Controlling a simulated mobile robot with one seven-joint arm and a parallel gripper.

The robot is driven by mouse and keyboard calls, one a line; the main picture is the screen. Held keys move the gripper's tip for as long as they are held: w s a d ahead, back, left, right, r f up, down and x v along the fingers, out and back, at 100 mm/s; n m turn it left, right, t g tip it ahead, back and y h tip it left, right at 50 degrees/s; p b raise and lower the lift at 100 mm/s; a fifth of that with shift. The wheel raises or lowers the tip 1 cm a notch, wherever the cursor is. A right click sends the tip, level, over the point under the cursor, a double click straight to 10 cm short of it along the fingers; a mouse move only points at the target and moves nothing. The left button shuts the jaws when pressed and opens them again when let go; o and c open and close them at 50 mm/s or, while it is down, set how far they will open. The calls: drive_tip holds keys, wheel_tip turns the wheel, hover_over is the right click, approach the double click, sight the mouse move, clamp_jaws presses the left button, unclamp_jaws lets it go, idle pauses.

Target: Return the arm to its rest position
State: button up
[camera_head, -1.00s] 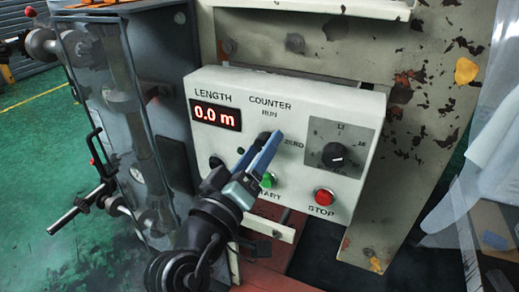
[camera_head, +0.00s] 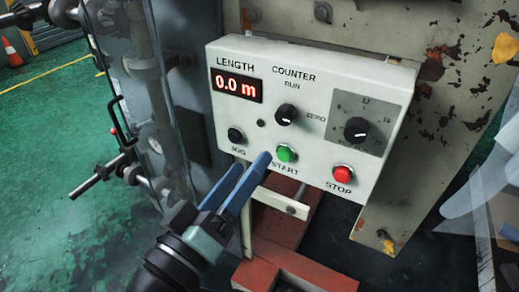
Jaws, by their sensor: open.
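My gripper (camera_head: 248,172) has two blue fingers and is open and empty. It is in front of the lower left part of the control box (camera_head: 385,75), below the black JOG button (camera_head: 236,135) and left of the green START button (camera_head: 287,153). The arm comes in from the bottom of the picture. The display (camera_head: 236,84) reads 0.0 m. The black counter knob (camera_head: 286,114) between RUN and ZERO is in full view. Whether a fingertip touches the box is hard to tell.
A dial knob (camera_head: 357,129) and a red STOP button (camera_head: 342,175) are on the right of the box. A clear guard (camera_head: 165,100) and a black crank handle (camera_head: 100,172) stand at left. A red base frame (camera_head: 295,272) lies below. Green floor (camera_head: 45,130) is open at far left.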

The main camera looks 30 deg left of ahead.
drive_tip(key=shift+s, duration=0.6)
